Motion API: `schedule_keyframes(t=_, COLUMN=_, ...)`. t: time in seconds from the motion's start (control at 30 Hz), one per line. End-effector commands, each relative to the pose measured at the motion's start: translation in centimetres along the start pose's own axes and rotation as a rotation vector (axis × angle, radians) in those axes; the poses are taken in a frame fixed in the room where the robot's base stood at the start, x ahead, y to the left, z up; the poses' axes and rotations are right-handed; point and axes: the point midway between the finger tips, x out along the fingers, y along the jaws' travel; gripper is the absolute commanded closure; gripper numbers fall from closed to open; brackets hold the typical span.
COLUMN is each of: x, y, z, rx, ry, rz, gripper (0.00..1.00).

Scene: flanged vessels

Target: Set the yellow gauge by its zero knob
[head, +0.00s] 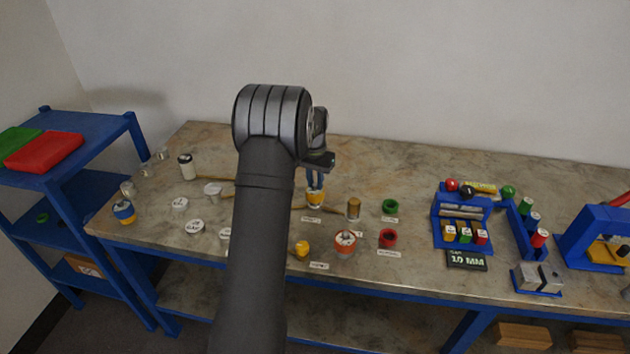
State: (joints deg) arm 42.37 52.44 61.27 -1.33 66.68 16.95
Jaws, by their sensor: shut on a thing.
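A small yellow gauge (315,202) with a pale top stands on the table near the middle, behind a small label. My gripper (315,186) points straight down over it, with its blue fingers at the gauge's top. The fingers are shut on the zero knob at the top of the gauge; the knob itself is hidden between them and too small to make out. The gauge's dial reading cannot be read from here.
An orange-and-white round vessel (345,243), a small yellow piece (302,249), a brass cylinder (353,208), and red (388,238) and green (390,206) rings stand close by. Blue racks (462,218) stand to the right. My arm hides part of the table's left middle.

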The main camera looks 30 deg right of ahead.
Motion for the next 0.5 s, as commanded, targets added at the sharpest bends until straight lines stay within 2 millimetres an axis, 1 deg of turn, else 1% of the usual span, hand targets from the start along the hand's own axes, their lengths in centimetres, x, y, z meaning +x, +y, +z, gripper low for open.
schedule_keyframes(t=0.5, x=-0.04, y=0.04, z=-0.04, rx=0.471, ry=-0.010, rz=-0.001, gripper=1.00)
